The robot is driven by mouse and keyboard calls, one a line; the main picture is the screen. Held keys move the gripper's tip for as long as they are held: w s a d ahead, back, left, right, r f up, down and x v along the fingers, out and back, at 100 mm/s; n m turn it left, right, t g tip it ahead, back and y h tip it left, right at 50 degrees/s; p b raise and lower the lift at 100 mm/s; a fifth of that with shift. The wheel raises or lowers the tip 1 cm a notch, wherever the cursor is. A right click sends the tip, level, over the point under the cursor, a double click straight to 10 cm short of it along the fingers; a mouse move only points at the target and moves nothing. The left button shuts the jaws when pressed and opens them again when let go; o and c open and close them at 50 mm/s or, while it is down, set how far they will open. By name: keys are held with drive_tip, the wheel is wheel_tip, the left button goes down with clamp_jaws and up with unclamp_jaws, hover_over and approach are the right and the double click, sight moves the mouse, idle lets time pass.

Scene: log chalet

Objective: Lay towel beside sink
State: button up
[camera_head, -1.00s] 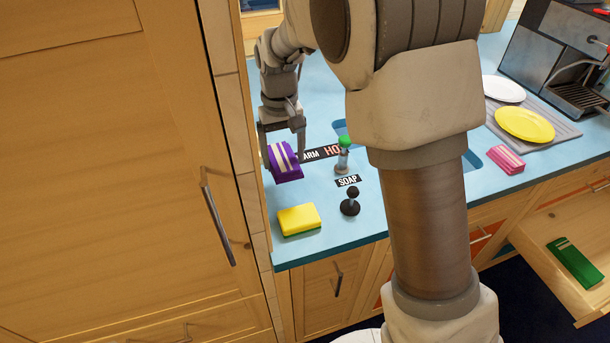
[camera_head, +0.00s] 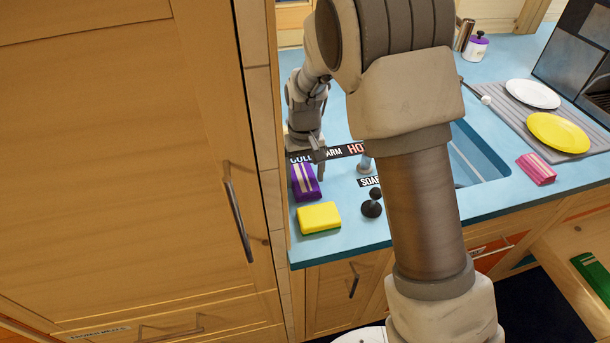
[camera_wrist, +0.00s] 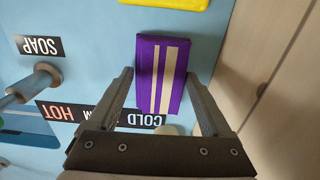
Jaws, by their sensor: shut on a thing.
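The folded purple towel (camera_head: 305,182) with cream stripes is on or just above the blue counter (camera_head: 296,250), left of the sink (camera_head: 478,155) and behind the yellow sponge. In the wrist view the towel (camera_wrist: 150,75) lies between the two fingers of my gripper (camera_wrist: 158,76), which is shut on it. In the head view my gripper (camera_head: 314,166) reaches down at the towel's rear end. My arm hides part of the sink.
A yellow sponge (camera_head: 318,217) is just in front of the towel. A black knob (camera_head: 372,204) and the SOAP label (camera_head: 369,181) are to its right. A tall wooden cabinet (camera_head: 130,150) bounds the left side. A pink folded cloth (camera_head: 536,169) lies right of the sink.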

sight(305, 179)
drive_tip(key=shift+f, duration=0.15)
drive_tip(key=shift+f, duration=0.1)
drive_tip(key=o, duration=1)
wheel_tip(305, 179, up, 12)
drive_tip(key=s+d+r+m+t, duration=0.1)
drive_tip(key=s+d+r+t, duration=0.1)
drive_tip(key=s+d+r, duration=0.8)
drive_tip(key=s+d+t, duration=0.1)
drive_tip(key=s+d, duration=0.1)
drive_tip(key=s, duration=0.2)
drive_tip(key=s+d+r+m+t, duration=0.1)
drive_tip(key=s+d, duration=0.1)
drive_tip(key=s, duration=0.3)
drive_tip(key=s+d+r+m+t, duration=0.1)
drive_tip(key=s, duration=0.4)
drive_tip(key=shift+d+r+t+p, duration=0.15)
drive_tip(key=shift+d+t+p, duration=0.15)
drive_tip(key=shift+d+p, duration=0.1)
